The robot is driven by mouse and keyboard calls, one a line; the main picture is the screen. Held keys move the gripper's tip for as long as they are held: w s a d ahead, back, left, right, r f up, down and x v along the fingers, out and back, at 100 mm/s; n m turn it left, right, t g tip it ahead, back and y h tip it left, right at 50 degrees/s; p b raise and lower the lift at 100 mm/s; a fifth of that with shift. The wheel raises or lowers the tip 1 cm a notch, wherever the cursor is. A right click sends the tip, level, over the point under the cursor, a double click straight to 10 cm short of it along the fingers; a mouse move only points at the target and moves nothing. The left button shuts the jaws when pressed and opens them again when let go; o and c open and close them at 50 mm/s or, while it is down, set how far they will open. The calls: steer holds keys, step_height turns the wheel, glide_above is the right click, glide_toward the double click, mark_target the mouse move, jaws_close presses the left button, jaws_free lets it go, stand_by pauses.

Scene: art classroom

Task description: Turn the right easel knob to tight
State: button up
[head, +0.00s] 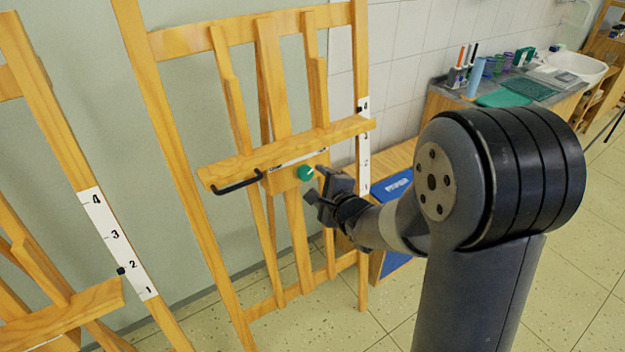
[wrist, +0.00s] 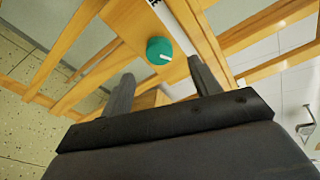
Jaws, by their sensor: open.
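The right easel (head: 283,150) is a wooden frame standing against the wall. Its green knob (head: 305,173) sits on the block under the shelf ledge, and it also shows in the wrist view (wrist: 159,50) with a white pointer line on its face. My gripper (head: 314,193) is close in front of the knob, slightly below and to its right. In the wrist view my gripper (wrist: 160,84) is open and empty. The knob lies beyond the fingertips, roughly between them, and appears apart from both fingers.
The easel's ledge (head: 290,150) juts out above the knob, with a black handle (head: 238,186) at left. Another easel with a number scale (head: 117,240) stands at left. A counter with a sink (head: 568,66) and jars is at the back right. Tiled floor is open at right.

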mark_target(307, 174)
steer(key=shift+v, duration=2.15)
steer(key=shift+w, duration=0.1)
steer(key=x, duration=1)
steer(key=shift+w+a+f+p, duration=0.15)
steer(key=shift+w+a+p, duration=0.05)
steer(key=shift+w+p, duration=0.1)
steer(key=shift+s, duration=0.1)
